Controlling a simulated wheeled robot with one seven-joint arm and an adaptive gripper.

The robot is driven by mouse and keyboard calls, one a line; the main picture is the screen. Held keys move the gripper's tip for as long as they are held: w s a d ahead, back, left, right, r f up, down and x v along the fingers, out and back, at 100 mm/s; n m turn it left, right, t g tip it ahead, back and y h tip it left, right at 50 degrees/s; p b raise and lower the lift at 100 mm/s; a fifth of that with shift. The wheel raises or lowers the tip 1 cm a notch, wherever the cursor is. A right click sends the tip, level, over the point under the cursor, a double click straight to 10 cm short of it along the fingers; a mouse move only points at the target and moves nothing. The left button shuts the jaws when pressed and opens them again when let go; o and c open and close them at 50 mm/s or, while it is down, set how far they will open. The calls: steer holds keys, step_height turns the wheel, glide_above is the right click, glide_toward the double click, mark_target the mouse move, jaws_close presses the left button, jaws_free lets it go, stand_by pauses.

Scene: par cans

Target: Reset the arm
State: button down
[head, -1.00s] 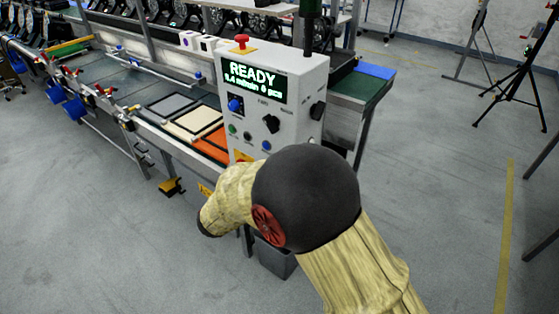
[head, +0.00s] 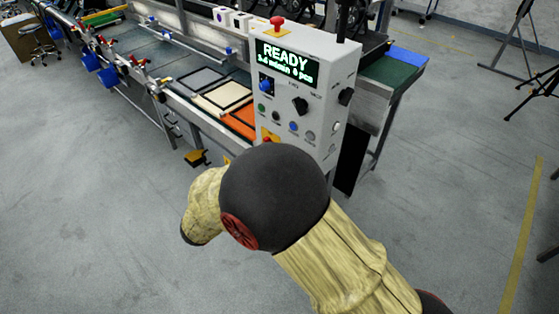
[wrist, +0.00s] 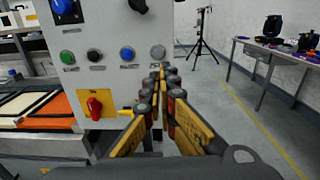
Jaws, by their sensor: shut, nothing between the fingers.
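My gripper (wrist: 161,75) shows in the wrist view with its two yellow and black fingers together, shut and empty. Its tips point toward the right side of a grey control box (wrist: 105,45); I cannot tell how far apart they are from it. In the head view, my bent arm with its dark elbow hides the gripper. The control box (head: 318,75) stands just beyond the arm, and its display (head: 286,63) reads READY. A red mushroom button (head: 277,21) sits on its top. A red switch on a yellow plate (wrist: 95,105) shows low on its front.
A conveyor line (head: 180,62) with grey, cream and orange panels (head: 238,119) runs left from the box. A tripod (wrist: 203,35) and a table with tools (wrist: 275,52) stand at the right in the wrist view. The grey floor (head: 440,200) at right is clear.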

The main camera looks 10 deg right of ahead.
stand_by(0.8)
steer(key=s+d+f+m+g+y, duration=0.2)
steer(key=s+f+m+g+y, duration=0.15)
steer(key=s+m+g, duration=0.35)
steer(key=s+d+f+m+g+y, duration=0.3)
steer(key=s+f+m, duration=0.2)
steer(key=s, duration=0.4)
steer(key=s+a+r+m+y, duration=0.2)
steer(key=s+r+m+y, duration=0.4)
steer(key=s+m+y, duration=0.15)
steer(key=s+d+r+m+t, duration=0.1)
steer(key=d+r+m+t, duration=0.4)
steer(key=r, duration=0.6)
steer(key=shift+d+m+y, duration=0.15)
steer(key=shift+m+y, duration=0.15)
steer(key=shift+m, duration=0.05)
